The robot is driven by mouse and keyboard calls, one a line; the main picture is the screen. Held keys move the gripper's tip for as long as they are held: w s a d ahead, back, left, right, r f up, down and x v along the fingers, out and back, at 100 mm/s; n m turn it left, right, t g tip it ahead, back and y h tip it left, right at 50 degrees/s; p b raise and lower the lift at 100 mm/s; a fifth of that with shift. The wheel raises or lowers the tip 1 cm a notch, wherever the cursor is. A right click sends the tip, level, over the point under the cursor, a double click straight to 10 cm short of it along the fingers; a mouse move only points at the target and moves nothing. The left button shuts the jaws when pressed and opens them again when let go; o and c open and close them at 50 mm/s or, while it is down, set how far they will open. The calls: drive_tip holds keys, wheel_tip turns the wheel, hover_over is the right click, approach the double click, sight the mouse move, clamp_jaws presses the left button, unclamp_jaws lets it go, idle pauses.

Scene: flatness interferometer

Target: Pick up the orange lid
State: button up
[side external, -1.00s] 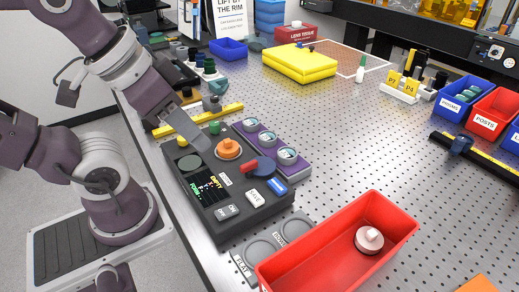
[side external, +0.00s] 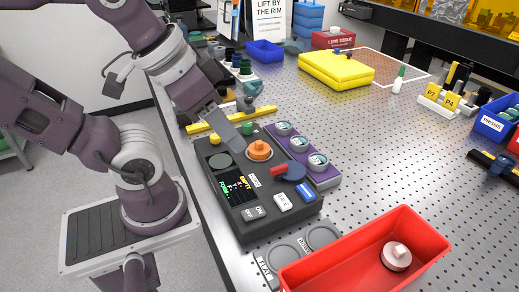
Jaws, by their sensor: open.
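The orange lid (side external: 259,150), a round disc with a raised knob, sits on the dark grey control box (side external: 262,218), between a dark round pad and the purple rack. My gripper (side external: 241,147) reaches down from the upper left, its grey fingertip end just left of the lid and close to it in the picture. It is open and holds nothing that I can see. The far finger is hidden, and I cannot tell the exact gap or height between the fingertips and the lid.
A red bin (side external: 352,245) with a pale knobbed piece (side external: 396,256) stands in front.

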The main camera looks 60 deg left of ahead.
drive_tip(key=m+g+y, duration=0.5)
drive_tip(key=m+y, duration=0.8)
drive_tip(key=m, duration=0.5)
approach(260, 143)
drive_tip(key=shift+s+a+f, duration=0.4)
drive_tip(key=shift+s+a, duration=0.1)
drive_tip(key=shift+s, duration=0.1)
drive_tip(key=shift+w+a+f+m+y, duration=0.2)
drive_tip(key=shift+m+y, duration=0.1)
drive_tip(key=shift+m, duration=0.1)
drive_tip(key=x, duration=0.4)
drive_tip(key=w+x, duration=0.1)
drive_tip(key=x, duration=0.1)
drive_tip(key=shift+a+f, duration=0.1)
drive_tip(key=shift+a, duration=0.15)
clamp_jaws()
